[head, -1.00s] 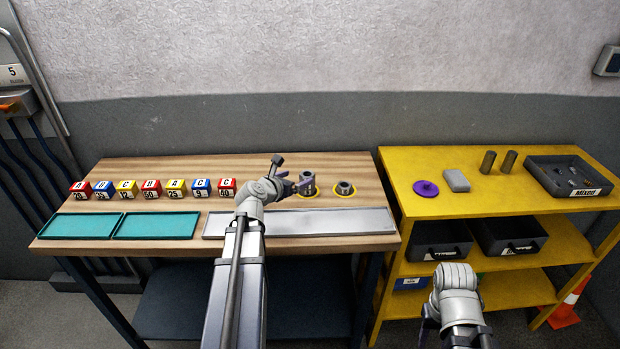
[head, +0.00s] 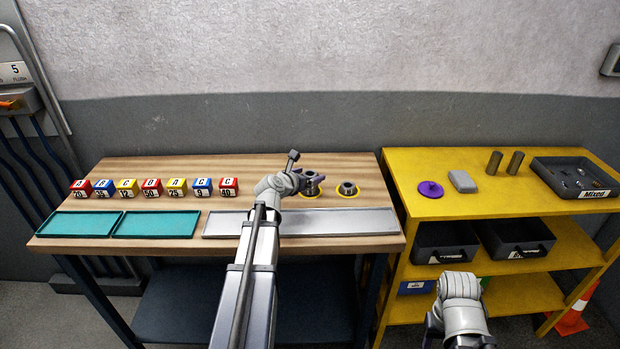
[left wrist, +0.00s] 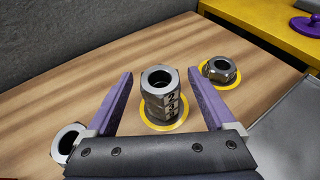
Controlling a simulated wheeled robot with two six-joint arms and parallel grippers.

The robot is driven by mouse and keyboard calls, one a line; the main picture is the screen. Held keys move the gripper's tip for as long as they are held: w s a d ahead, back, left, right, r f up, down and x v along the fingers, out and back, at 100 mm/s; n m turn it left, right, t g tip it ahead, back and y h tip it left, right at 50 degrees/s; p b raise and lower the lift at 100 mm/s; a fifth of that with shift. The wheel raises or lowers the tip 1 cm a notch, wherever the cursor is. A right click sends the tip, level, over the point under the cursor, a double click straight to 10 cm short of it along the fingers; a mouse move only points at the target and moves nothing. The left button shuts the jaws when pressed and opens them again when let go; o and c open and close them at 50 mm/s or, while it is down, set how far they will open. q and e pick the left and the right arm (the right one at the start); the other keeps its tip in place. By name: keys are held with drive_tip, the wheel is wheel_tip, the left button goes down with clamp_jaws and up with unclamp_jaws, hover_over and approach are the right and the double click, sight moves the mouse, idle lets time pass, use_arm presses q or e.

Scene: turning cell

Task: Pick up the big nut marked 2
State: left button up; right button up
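A stack of dark steel nuts (left wrist: 160,95) stands upright on a yellow-ringed spot in the left wrist view. Its top nut appears marked 2, with a 3 below it and a lower mark that is hard to read. The stack also shows in the head view (head: 312,188), partly behind my left gripper (head: 308,180). In the left wrist view the purple fingers of the left gripper (left wrist: 160,88) are wide open, one on each side of the stack, with gaps. My right gripper is low at the front in the head view, its fingers mostly hidden behind its wrist.
A single nut (left wrist: 220,72) sits on a yellow ring to the right of the stack. Another nut (left wrist: 68,143) lies left of the left finger. A grey tray (head: 340,222) lies in front. Coloured blocks (head: 152,187) and teal trays (head: 155,224) are further left; a yellow shelf (head: 450,205) stands right.

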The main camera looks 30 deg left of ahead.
sight(309, 175)
use_arm(q)
clamp_jaws()
idle(0.5)
drive_tip(key=shift+r, duration=0.1)
wheel_tip(309, 175, up, 10)
drive_tip(key=p, duration=1)
